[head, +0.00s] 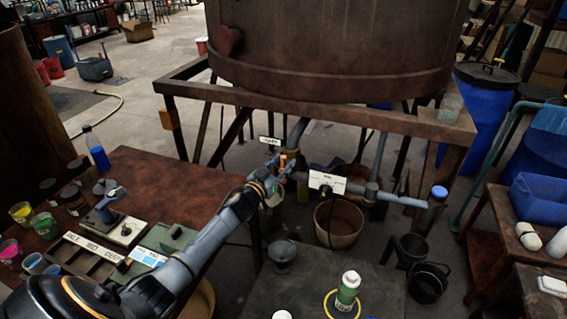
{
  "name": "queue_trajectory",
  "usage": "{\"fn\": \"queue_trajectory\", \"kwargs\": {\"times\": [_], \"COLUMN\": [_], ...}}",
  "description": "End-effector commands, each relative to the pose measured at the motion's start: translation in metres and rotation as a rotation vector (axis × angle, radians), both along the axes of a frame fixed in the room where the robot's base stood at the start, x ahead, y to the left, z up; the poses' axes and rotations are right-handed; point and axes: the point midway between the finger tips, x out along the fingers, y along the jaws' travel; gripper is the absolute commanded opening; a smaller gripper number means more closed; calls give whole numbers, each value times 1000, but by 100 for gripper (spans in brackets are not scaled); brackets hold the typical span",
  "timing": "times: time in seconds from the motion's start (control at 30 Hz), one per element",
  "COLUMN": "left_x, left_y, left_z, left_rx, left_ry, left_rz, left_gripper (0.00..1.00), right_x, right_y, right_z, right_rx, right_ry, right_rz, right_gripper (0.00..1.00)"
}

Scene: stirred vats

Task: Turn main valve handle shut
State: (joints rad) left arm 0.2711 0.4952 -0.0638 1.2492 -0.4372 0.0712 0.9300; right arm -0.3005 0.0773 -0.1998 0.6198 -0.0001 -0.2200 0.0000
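A large rusty vat (340,45) stands on a brown metal frame, with grey piping (355,187) beneath it. An upright orange-brown part (283,162) on the piping, near a small white label (270,140), may be the valve handle; I cannot be sure. A larger white label (327,181) sits on the pipe to its right. My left arm reaches in from the lower left. My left gripper (274,188) is at the piping, just below the orange-brown part. Its fingers blend with the pipes, so contact and grip cannot be told. My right gripper is not in view.
A brown table (165,190) at left holds a blue bottle (96,150), jars and a compartment tray (90,262). A tan bucket (338,222) stands below the pipe. A green-labelled bottle (347,290) stands on the dark surface in front. A blue barrel (478,110) stands right.

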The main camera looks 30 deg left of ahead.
Motion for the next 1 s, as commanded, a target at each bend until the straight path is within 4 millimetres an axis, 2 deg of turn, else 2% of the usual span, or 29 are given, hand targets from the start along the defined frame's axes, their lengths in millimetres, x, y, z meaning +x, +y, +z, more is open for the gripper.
{"fn": "queue_trajectory", "kwargs": {"times": [0.13,0.4,0.6,1.0], "left_x": [7,7,7,7], "left_y": [0,0,0,-2], "left_z": [0,0,0,1], "left_rx": [-1,-1,0,42], "left_ry": [0,0,0,11], "left_rz": [-1,-1,-1,-1], "left_gripper": [40,40,0,0], "right_x": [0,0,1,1], "right_y": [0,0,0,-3], "right_z": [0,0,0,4], "right_rx": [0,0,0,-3], "right_ry": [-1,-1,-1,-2], "right_rz": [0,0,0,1], "right_gripper": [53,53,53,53]}}
